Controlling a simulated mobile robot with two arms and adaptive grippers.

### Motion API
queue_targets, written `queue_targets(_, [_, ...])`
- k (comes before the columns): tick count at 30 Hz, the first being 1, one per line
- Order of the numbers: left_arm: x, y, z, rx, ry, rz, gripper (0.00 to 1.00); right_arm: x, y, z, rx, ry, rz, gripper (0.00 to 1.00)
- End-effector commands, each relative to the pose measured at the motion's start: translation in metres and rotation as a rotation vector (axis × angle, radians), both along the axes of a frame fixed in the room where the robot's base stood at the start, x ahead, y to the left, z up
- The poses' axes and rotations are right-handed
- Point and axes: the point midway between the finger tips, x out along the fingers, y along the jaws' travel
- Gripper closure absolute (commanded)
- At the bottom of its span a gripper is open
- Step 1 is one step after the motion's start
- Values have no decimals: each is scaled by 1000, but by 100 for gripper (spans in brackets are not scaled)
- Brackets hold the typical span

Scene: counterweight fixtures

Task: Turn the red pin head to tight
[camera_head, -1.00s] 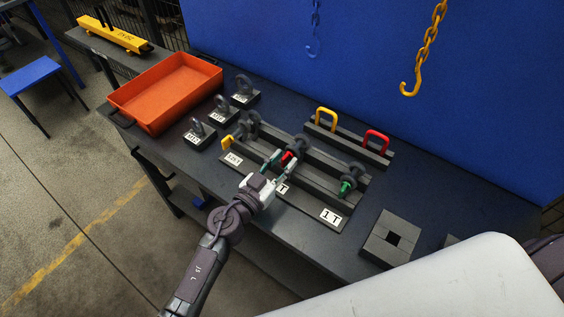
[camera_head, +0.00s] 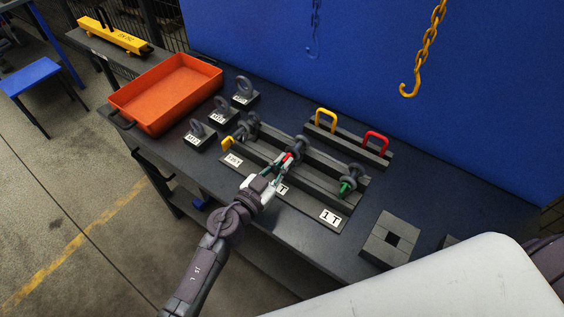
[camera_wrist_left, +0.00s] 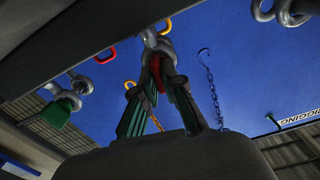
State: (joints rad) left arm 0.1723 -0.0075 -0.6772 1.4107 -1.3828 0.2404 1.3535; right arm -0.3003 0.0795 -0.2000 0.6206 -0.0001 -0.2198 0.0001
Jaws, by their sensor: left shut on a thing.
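The red pin head (camera_head: 287,157) is on the middle shackle (camera_head: 297,146) of the dark fixture rack (camera_head: 312,167). My left gripper (camera_head: 281,163) is shut on the red pin head from the front. In the left wrist view the red pin head (camera_wrist_left: 156,68) shows between the two green-padded fingers (camera_wrist_left: 158,95), below the grey shackle (camera_wrist_left: 157,42). The fingers hide part of the pin. My right gripper is not in view.
A yellow pin head (camera_head: 228,142) is left on the rack and a green one (camera_head: 346,187) right. Yellow (camera_head: 326,117) and red (camera_head: 377,141) handles stand behind. An orange tray (camera_head: 165,92) is at the left. A yellow hook (camera_head: 408,88) hangs at the back.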

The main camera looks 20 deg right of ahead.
Motion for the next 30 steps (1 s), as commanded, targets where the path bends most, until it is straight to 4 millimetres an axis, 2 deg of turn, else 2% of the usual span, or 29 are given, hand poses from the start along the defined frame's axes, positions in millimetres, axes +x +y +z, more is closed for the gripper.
queue_targets(13, [0, 0, -1, 246, -314, 0, 100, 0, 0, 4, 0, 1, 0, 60])
queue_targets(30, [-1, -1, -3, 580, -742, 1, 100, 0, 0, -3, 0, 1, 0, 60])
